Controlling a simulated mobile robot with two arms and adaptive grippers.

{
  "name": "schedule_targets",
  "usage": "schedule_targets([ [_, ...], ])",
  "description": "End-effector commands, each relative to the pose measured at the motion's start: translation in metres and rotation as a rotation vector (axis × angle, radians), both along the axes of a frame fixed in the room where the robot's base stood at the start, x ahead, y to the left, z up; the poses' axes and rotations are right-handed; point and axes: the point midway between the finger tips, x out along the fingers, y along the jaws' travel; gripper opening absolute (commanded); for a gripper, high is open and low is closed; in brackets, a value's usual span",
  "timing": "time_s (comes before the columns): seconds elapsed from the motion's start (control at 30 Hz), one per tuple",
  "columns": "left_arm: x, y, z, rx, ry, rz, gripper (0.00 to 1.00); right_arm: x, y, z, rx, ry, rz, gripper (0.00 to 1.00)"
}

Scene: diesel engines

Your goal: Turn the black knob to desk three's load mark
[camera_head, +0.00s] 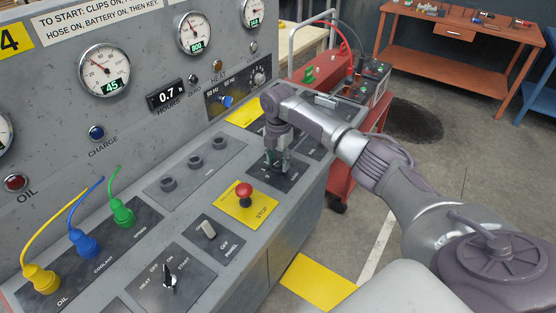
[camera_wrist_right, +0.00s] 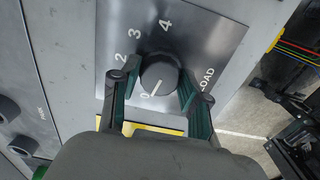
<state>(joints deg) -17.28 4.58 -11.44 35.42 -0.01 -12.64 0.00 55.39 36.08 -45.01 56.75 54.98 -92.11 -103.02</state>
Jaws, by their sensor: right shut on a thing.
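The black knob (camera_wrist_right: 159,78) sits on a dark plate (camera_wrist_right: 205,30) marked 0, 2, 3, 4 and LOAD in the right wrist view. Its white pointer line is directed toward the 0. My right gripper (camera_wrist_right: 155,92) is shut on the knob, with a green-padded finger on each side. In the head view my right gripper (camera_head: 278,165) reaches down onto the plate on the sloping console, and its fingers hide most of the knob. My left gripper is not in view.
A red stop button (camera_head: 244,192) on a yellow plate stands close in front of my right gripper. A grey switch (camera_head: 206,228) and a key switch (camera_head: 169,283) are nearer. Gauges line the upright panel (camera_head: 140,110). A red cart (camera_head: 372,120) with a battery stands behind.

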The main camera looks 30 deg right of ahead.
Motion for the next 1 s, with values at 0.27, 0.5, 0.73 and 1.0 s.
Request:
schedule_targets([
  [0.27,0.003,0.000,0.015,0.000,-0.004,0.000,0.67,0.000,0.001,0.002,0.001,0.002,-0.110,0.11],
  [0.5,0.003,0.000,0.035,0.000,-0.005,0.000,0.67,0.000,0.001,0.003,0.001,0.003,-0.307,0.11],
  [0.73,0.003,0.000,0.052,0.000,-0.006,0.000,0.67,0.000,0.001,0.003,0.001,0.003,-0.528,0.11],
  [1.0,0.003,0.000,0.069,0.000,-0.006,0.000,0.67,0.000,0.000,0.002,0.000,0.003,-0.785,0.11],
])
